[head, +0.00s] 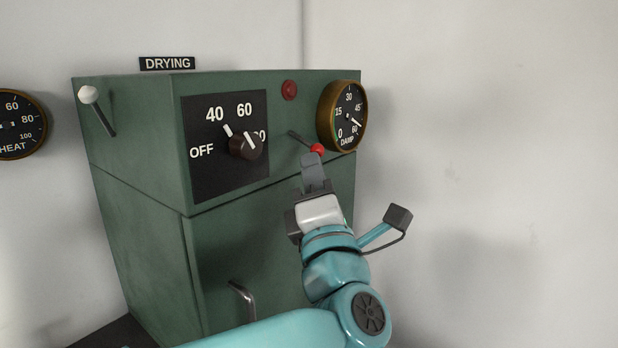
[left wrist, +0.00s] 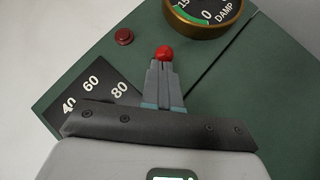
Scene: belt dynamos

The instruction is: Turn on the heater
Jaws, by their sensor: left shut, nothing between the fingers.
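The heater is a green cabinet (head: 140,180) under a DRYING sign. Its front has a dark dial plate marked OFF, 40, 60 and 80, with a brown knob (head: 244,147) whose white pointer lies between 40 and 60. To the right is a lever with a red ball tip (head: 317,149), its stem slanting down to the right. My left gripper (head: 312,160) is shut and empty, its fingertips right at the red ball. In the left wrist view the red ball (left wrist: 164,53) shows just beyond the shut fingertips (left wrist: 162,70); I cannot tell whether they touch. The right gripper is not in view.
A red lamp (head: 289,90) and a DAMP gauge (head: 342,116) sit above and right of the lever. A white-knobbed lever (head: 89,95) is on the cabinet's left side, a metal handle (head: 242,299) low on the front. A HEAT gauge (head: 18,124) is at far left.

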